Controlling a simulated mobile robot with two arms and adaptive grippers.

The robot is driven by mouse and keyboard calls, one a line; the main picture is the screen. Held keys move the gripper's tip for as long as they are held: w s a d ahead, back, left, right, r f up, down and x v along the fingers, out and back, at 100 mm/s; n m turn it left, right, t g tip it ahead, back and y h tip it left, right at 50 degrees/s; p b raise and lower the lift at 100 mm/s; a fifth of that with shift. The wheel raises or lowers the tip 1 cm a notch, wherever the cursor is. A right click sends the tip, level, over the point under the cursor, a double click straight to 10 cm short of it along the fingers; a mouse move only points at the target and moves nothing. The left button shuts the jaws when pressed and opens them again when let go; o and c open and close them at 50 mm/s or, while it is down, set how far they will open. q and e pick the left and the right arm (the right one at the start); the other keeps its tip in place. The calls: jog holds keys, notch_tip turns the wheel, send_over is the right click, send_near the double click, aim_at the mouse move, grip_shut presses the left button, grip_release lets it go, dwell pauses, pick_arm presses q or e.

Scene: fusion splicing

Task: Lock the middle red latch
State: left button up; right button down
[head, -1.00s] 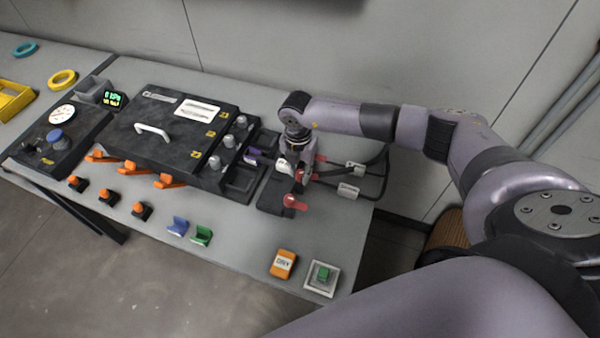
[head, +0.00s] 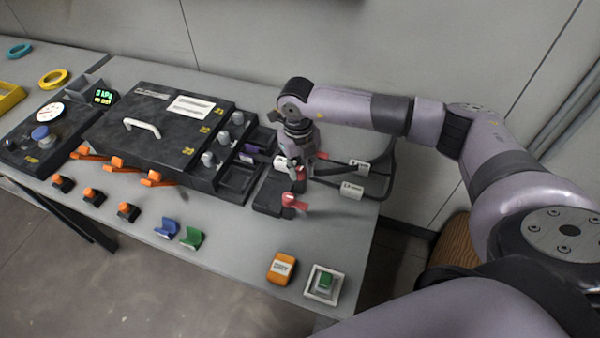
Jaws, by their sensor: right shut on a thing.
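A dark block with red latches stands at the right end of the bench, its bare dark top (head: 268,190) showing. The front red latch (head: 294,202) is in plain view, its handle pointing right. Behind it, the middle red latch (head: 301,174) is mostly hidden by my right gripper (head: 299,172). My right gripper points down from above and is shut on the middle latch. A bit of another red latch (head: 321,155) shows behind the gripper. How far the middle latch is turned cannot be told. My left gripper is not in view.
The black case with a white handle (head: 142,127) and grey knobs stands left of the block. Cables with white tags (head: 352,191) run out right of it. An orange box (head: 282,268) and a green button (head: 325,281) sit in front. The bench between is clear.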

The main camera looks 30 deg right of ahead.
jog(key=n+b, duration=0.6)
jog(key=n, duration=0.1)
jog(key=shift+f, duration=0.2)
jog(key=n+b, duration=0.2)
jog(key=n, duration=0.1)
jog(key=shift+r+b, duration=0.1)
jog(key=shift+b, duration=0.2)
jog(key=shift+r+n+b, duration=0.1)
jog(key=shift+n+b, duration=0.5)
jog(key=shift+n, duration=0.5)
jog(key=c, duration=1.3)
grip_release()
jog(key=shift+c, duration=0.2)
